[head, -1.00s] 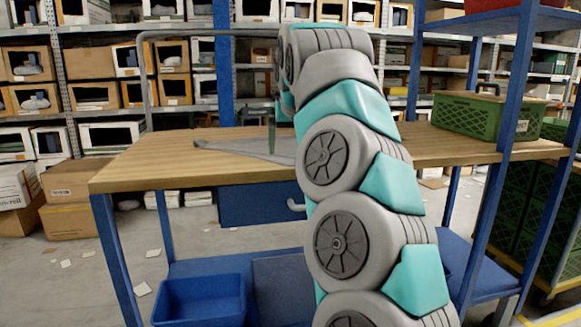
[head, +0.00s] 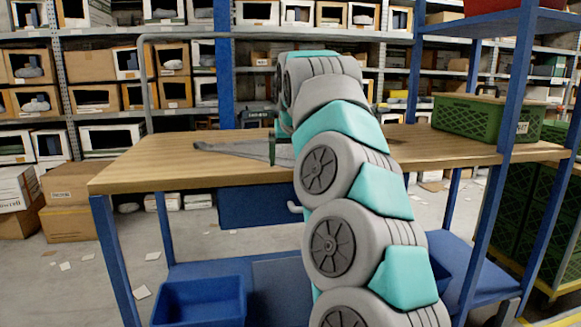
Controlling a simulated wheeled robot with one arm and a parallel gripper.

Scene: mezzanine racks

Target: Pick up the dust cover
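The dust cover appears to be the grey, flat cloth (head: 232,148) lying on the wooden tabletop, left of my arm. Its left end tapers to a narrow tip, and its right part is partly hidden behind my arm. My gripper (head: 272,151) is mostly hidden by my arm. Only a thin dark green finger part shows, at the cloth's right part, down close to the tabletop. I cannot tell whether it touches the cloth or whether the fingers are open or shut.
The wooden workbench (head: 150,166) has free room at its left. A green crate (head: 466,118) stands on its right side, near a blue upright post (head: 512,90). A dark case (head: 257,117) shows behind the bench. A blue bin (head: 199,302) sits on the lower shelf.

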